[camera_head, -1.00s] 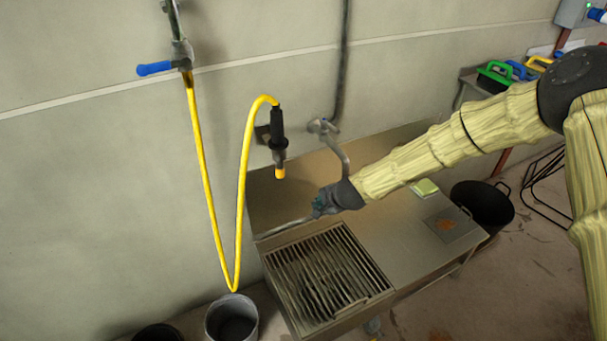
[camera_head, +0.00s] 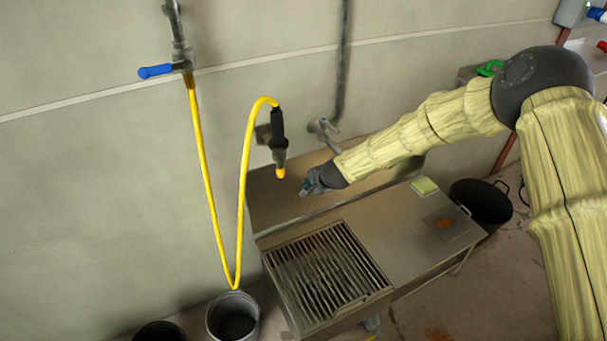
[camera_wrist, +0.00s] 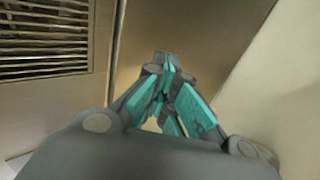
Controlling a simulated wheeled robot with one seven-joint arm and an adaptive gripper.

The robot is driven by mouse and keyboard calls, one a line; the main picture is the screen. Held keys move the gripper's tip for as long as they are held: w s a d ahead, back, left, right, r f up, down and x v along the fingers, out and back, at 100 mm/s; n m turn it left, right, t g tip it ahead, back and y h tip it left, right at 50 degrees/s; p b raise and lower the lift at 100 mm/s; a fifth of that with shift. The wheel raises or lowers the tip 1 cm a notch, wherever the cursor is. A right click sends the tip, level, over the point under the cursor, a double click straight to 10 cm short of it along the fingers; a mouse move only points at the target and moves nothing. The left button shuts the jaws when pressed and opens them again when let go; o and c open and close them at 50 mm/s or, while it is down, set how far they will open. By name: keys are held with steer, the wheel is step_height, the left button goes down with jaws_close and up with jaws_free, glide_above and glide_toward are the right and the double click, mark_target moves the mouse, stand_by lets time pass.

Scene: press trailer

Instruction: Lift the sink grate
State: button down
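The sink grate (camera_head: 325,272) is a dark slatted metal grid lying flat in the left part of the steel sink unit (camera_head: 400,235). In the wrist view the grate (camera_wrist: 45,42) shows at the upper left. My gripper (camera_head: 306,190) is in the air behind and above the grate, near the sink's back panel, apart from the grate. In the wrist view its teal-padded fingers (camera_wrist: 168,68) come together at the tips with nothing seen between them.
A yellow hose (camera_head: 243,170) with a black nozzle (camera_head: 278,130) hangs close to my gripper's left. The sink's tap (camera_head: 325,130) is partly hidden behind my arm. A yellow-green sponge (camera_head: 424,186) lies on the steel top. Buckets stand on the floor at the left (camera_head: 233,318) and right (camera_head: 480,204).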

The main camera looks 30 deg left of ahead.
steer(key=shift+w+a, duration=0.75)
steer(key=shift+a, duration=0.25)
steer(key=shift+w+a, duration=0.7)
steer(key=shift+a, duration=0.25)
steer(key=c, duration=2.2)
jaws_free()
steer(key=o, duration=0.8)
steer(key=shift+o, duration=0.2)
steer(key=shift+r, duration=0.2)
steer(key=p+v, duration=0.3)
steer(key=v, duration=0.3)
steer(key=shift+s+d+r+p, duration=0.2)
steer(key=shift+d+p, duration=0.1)
